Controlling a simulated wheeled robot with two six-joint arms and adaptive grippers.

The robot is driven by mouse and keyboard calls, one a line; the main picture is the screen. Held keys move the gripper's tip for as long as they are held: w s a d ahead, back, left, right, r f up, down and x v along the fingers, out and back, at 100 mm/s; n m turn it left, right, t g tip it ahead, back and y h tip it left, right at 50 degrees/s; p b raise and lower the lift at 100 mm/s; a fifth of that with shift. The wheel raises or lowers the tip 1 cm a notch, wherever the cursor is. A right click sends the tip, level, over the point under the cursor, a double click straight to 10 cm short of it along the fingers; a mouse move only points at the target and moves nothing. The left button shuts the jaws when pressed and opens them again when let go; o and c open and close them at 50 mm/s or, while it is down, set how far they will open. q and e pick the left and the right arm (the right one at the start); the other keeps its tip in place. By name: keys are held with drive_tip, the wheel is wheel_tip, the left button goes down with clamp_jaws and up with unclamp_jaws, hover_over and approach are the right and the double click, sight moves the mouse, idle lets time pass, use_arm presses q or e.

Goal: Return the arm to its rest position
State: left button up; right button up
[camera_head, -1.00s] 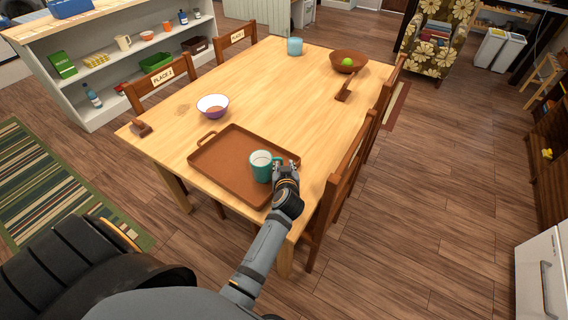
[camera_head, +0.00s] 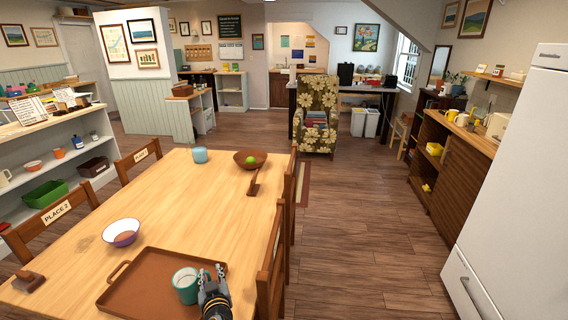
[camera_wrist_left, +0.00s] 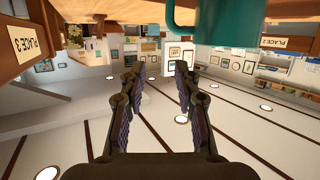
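My left gripper (camera_head: 215,281) is at the right edge of the brown tray (camera_head: 128,300), just right of the teal mug (camera_head: 184,288). In the left wrist view, its two fingers (camera_wrist_left: 158,85) are apart with nothing between them. The mug stands upright on the tray; its teal side (camera_wrist_left: 208,14) shows at the top of the wrist view, outside the fingers. Whether the gripper touches the mug is not clear. Most of my left arm is below the head view. My right gripper is not in view.
The wooden table (camera_head: 190,212) also holds a white-and-purple bowl (camera_head: 121,232), a blue cup (camera_head: 200,155) and a brown bowl (camera_head: 250,160) with a green ball. A chair (camera_head: 271,262) stands close on the right. Open floor (camera_head: 360,240) lies beyond it.

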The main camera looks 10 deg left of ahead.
use_arm(q)
drive_tip(key=d+r+m+t+h, duration=0.5)
drive_tip(key=d+r+t+h, duration=0.1)
drive_tip(key=r, duration=0.4)
drive_tip(key=s+d+f+m+g+h, duration=0.4)
drive_tip(key=s+d+m+g+h, duration=0.35)
drive_tip(key=s+d, duration=0.25)
drive_tip(key=s+a+f+n+g+y, duration=0.3)
drive_tip(key=s+a+f+g+y, duration=0.1)
drive_tip(key=s+a, duration=0.25)
drive_tip(key=s+a+f+n+g+y, duration=0.2)
drive_tip(key=s+a+f+g+y, duration=0.15)
drive_tip(key=s+a, duration=0.35)
drive_tip(key=s+a+f+g, duration=0.1)
drive_tip(key=s+f, duration=0.2)
drive_tip(key=f, duration=1.2)
drive_tip(key=s+a+f+g, duration=0.1)
drive_tip(key=s+a+f, duration=0.15)
drive_tip(key=f, duration=1.25)
drive_tip(key=s+f+n, duration=0.1)
drive_tip(key=s+f, duration=1.2)
drive_tip(key=s, duration=0.4)
drive_tip(key=shift+s+f+g, duration=0.15)
drive_tip(key=shift+f+g, duration=0.2)
drive_tip(key=shift+g, duration=0.05)
